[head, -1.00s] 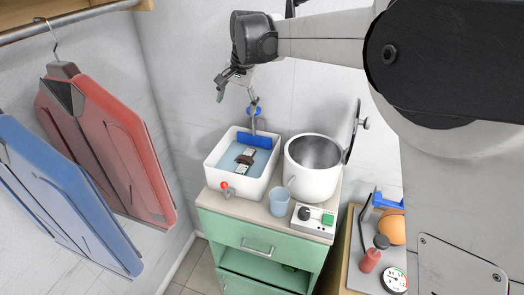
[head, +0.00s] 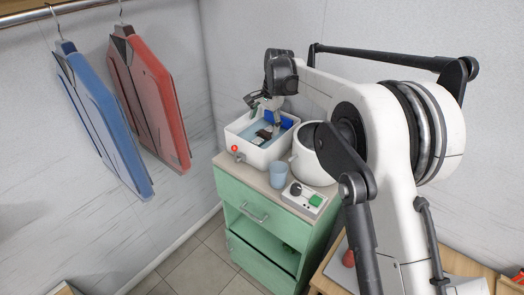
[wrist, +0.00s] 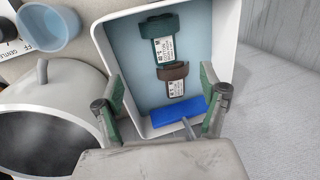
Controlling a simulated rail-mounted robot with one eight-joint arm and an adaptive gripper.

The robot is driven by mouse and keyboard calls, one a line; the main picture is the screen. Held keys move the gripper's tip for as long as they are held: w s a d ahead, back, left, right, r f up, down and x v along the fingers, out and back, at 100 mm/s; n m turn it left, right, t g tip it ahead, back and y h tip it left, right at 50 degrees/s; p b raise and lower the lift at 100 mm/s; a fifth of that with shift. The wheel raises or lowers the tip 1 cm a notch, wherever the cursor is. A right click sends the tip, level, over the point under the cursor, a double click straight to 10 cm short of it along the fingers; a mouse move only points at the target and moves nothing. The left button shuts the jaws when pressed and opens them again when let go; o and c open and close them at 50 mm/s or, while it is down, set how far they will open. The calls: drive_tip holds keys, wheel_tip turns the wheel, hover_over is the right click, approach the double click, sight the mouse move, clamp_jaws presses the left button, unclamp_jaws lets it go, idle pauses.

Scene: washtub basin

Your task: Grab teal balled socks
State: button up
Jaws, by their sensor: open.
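A dark teal bundle (wrist: 158,27) with a white label, which looks like the teal balled socks, lies in the white basin (wrist: 226,55) in the wrist view. A brown bundle (wrist: 174,70) with a similar label lies just below it in that picture, close against its label. My gripper (wrist: 163,85) is open and empty above the basin, its fingers wide apart, nearer the brown bundle than the teal one. In the head view my gripper (head: 263,106) hangs over the basin (head: 250,151) and partly hides its contents.
A blue block (wrist: 178,112) sits at the basin's near end in the wrist view. A white round tub (head: 309,166) stands beside the basin. A blue cup (head: 278,175) and a control box (head: 304,199) stand in front on the green cabinet (head: 245,196). Walls close in behind.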

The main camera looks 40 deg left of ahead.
sight(258, 141)
drive_tip(key=p+x, duration=0.1)
drive_tip(key=x, duration=0.5)
drive_tip(key=shift+a+f, duration=0.25)
drive_tip(key=shift+f, duration=0.05)
drive_tip(key=shift+p+x, duration=0.9)
drive_tip(key=shift+x, duration=1.85)
drive_tip(key=shift+s, duration=0.15)
drive_tip(key=c, duration=1.2)
